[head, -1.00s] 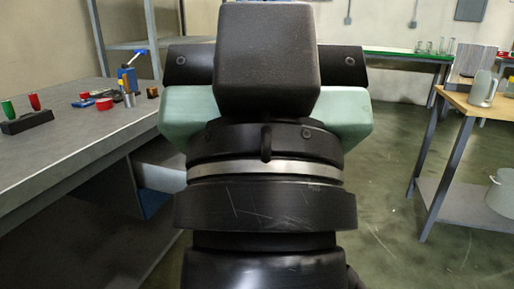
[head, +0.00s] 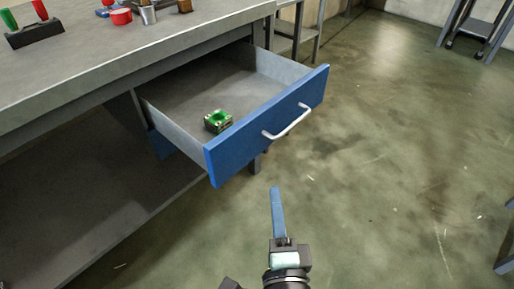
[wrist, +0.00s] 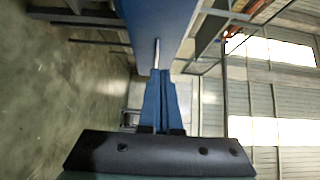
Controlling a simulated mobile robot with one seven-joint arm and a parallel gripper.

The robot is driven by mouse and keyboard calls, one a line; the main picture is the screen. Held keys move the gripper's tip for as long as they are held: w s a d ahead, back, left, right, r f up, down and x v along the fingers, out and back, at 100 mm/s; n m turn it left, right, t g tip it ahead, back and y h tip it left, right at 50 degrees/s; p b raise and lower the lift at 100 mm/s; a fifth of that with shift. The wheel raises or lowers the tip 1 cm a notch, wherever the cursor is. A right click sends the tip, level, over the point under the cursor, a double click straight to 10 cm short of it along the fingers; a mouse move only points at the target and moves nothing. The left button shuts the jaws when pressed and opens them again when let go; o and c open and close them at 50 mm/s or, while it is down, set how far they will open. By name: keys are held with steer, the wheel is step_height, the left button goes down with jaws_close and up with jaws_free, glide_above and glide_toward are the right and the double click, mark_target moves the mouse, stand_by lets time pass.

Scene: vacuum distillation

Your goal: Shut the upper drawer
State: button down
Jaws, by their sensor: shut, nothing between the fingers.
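The upper drawer (head: 262,122) is pulled well out from under the grey workbench. It has a blue front, grey inner walls and a pale bar handle (head: 287,121). A small green object (head: 217,121) lies inside it. My gripper (head: 275,190) is shut and empty, its blue fingers together, in front of the drawer and lower in the picture than its handle. In the wrist view, the fingertips (wrist: 159,72) point towards the blue drawer front (wrist: 158,20) and the handle (wrist: 157,50). I cannot tell whether they touch the handle.
The workbench (head: 130,55) carries a dark block with red and green handles (head: 30,28), a red container (head: 121,16) and a metal cup (head: 148,14). A lower shelf (head: 90,200) runs beneath. The floor (head: 400,130) to the right is open.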

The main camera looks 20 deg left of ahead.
glide_toward(254, 138)
steer(key=d+x, duration=0.1)
steer(key=x, duration=0.4)
steer(key=shift+w+a+p, duration=0.4)
steer(key=shift+a, duration=0.25)
